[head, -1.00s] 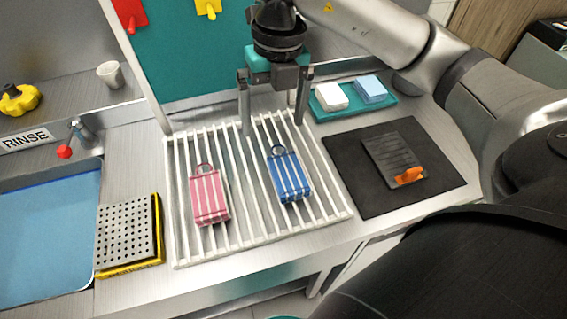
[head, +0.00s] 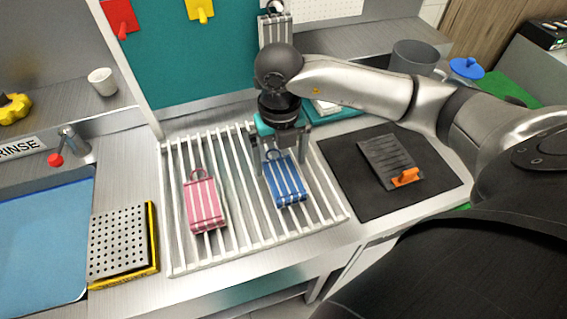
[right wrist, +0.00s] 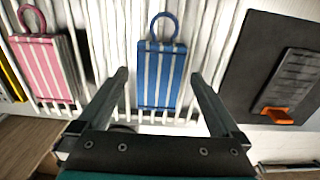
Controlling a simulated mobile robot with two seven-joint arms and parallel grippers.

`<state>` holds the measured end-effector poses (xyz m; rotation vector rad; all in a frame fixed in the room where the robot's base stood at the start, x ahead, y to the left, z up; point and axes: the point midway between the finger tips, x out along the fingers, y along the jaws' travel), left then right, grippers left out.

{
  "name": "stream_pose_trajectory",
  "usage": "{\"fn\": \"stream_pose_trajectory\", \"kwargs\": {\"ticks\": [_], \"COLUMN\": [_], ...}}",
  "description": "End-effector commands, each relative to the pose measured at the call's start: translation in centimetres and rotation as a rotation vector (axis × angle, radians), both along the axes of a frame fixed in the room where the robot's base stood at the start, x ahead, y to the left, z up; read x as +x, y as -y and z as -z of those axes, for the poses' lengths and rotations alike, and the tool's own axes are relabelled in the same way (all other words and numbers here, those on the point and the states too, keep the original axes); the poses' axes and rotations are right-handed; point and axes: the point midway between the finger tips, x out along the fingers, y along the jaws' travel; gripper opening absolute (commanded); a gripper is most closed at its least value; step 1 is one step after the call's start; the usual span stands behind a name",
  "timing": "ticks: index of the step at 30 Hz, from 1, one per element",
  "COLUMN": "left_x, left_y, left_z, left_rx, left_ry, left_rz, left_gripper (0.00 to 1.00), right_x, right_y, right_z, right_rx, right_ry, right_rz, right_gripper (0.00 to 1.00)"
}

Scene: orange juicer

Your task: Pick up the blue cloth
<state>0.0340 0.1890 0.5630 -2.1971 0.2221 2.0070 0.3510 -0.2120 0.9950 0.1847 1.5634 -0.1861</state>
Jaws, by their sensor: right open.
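The blue cloth (head: 287,184), folded with white stripes and a loop at its top, lies on the white slatted rack (head: 241,228). It also shows in the right wrist view (right wrist: 162,75). My right gripper (head: 280,170) is open above the loop end of the blue cloth in the head view. In the right wrist view its two fingers (right wrist: 159,75) stand apart, one to each side of the blue cloth. Whether the fingertips touch the rack cannot be told. My left gripper is not in view.
A pink striped cloth (head: 204,203) lies on the rack to the left. A black mat (head: 345,180) with a grey slotted plate (head: 388,160) and orange piece (head: 406,177) is to the right. A perforated block (head: 119,244) and blue-lined sink (head: 42,245) are at left.

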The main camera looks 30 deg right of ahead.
Motion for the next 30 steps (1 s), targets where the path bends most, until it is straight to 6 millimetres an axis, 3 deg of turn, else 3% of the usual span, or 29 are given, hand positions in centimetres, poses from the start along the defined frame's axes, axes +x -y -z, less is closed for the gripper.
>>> {"fn": "stream_pose_trajectory", "kwargs": {"ticks": [6, 14, 30], "left_x": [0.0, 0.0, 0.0], "left_y": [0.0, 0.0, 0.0], "left_z": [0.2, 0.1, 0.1], "left_rx": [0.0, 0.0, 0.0], "left_ry": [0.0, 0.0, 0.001], "left_rz": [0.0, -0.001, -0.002], "left_gripper": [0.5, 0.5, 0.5], "right_x": [-0.1, 0.0, 0.0], "right_y": [0.1, 0.0, 0.0], "right_z": [2.5, 2.6, 2.6], "right_rx": [0.0, 0.0, 0.001], "right_ry": [-0.001, 0.0, 0.001], "right_rz": [0.0, 0.0, 0.0], "right_gripper": [1.0, 0.99, 0.38]}}
